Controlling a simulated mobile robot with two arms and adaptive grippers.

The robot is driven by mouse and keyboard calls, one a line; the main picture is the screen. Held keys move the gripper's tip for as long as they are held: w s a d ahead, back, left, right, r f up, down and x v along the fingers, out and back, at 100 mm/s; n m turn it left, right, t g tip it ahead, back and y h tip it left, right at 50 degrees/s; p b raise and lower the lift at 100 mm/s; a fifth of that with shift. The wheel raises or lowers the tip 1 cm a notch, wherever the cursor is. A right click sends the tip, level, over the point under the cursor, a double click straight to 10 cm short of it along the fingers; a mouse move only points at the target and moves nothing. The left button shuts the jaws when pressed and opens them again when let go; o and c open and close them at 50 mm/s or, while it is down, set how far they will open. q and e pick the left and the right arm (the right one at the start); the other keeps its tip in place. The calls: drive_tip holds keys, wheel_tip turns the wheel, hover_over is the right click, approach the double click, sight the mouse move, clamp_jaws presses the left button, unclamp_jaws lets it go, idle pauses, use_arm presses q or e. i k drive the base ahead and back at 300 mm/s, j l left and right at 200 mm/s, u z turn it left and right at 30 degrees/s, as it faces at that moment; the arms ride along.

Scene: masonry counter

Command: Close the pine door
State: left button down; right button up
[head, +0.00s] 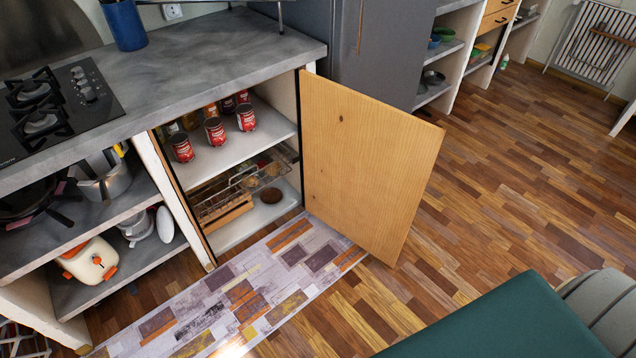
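The pine door (368,165) stands wide open at the right side of a cabinet under the grey counter. It is hinged along its left edge near the counter's corner and swings out over the floor. A dark knot shows near its top; I see no handle on the visible face. The open cabinet (228,157) holds red cans (246,117) on its upper shelf and a wire basket (238,190) below. Neither of my grippers is in view.
A patterned rug (235,300) lies in front of the cabinet. A dark green flat surface (500,325) fills the bottom right; I cannot tell what it is. A grey fridge (375,50) stands behind the door. Wooden floor (500,190) is clear to the right.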

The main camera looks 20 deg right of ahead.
sight(368, 162)
drive_tip(key=i+l+u, duration=0.1)
drive_tip(key=l+u, duration=1)
drive_tip(key=l, duration=0.35)
drive_tip(key=k+l, duration=0.1)
drive_tip(key=l, duration=0.3)
drive_tip(key=l+u, duration=0.15)
drive_tip(key=l, duration=0.3)
drive_tip(key=k+l, duration=0.1)
drive_tip(key=l, duration=0.35)
drive_tip(key=k+l+u, duration=0.15)
drive_tip(key=l, duration=0.7)
drive_tip(key=k+l+u, duration=0.15)
drive_tip(key=l, duration=0.25)
drive_tip(key=k+l, duration=0.1)
drive_tip(key=l, duration=0.3)
drive_tip(key=k+l, duration=0.1)
drive_tip(key=l, duration=0.25)
drive_tip(key=k+l, duration=0.1)
drive_tip(key=l, duration=0.3)
